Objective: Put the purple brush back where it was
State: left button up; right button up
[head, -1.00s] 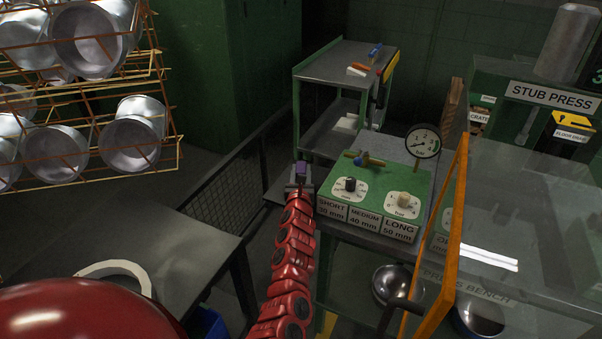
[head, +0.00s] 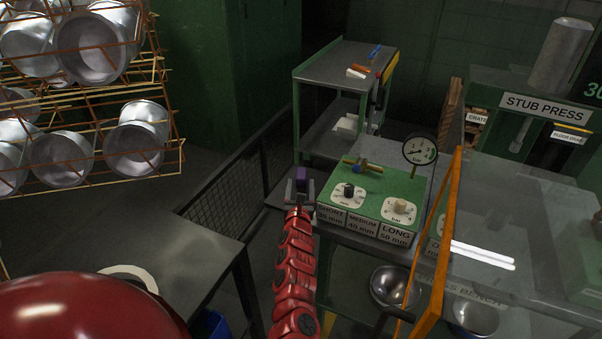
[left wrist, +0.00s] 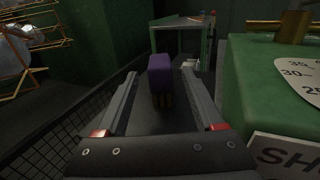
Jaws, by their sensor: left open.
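The purple brush (left wrist: 161,72) shows in the left wrist view as an upright purple block with a brownish lower part. It stands between the two fingers of my left gripper (left wrist: 162,100), with a gap on each side. In the head view the purple brush (head: 302,173) shows as a small block at the tip of my left gripper (head: 299,185), just left of the green control box (head: 372,190). The left gripper is open. My right gripper is not in view.
A green cart (head: 335,75) with small coloured items on top stands beyond. The control box is close on the right, on the press bench (head: 490,230). A mesh fence (head: 225,190) runs on the left. A pot rack (head: 95,95) is at upper left. An orange frame (head: 443,230) stands at right.

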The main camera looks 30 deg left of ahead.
pick_arm(q)
jog(key=p+v, duration=0.4)
jog(key=v, duration=0.2)
jog(key=shift+s+d+r, duration=0.1)
jog(key=shift+s+r, duration=0.1)
jog(key=shift+s, duration=0.05)
jog(key=shift+s+d+f, duration=0.2)
jog(key=shift+s+d, duration=0.05)
jog(key=shift+s, duration=0.25)
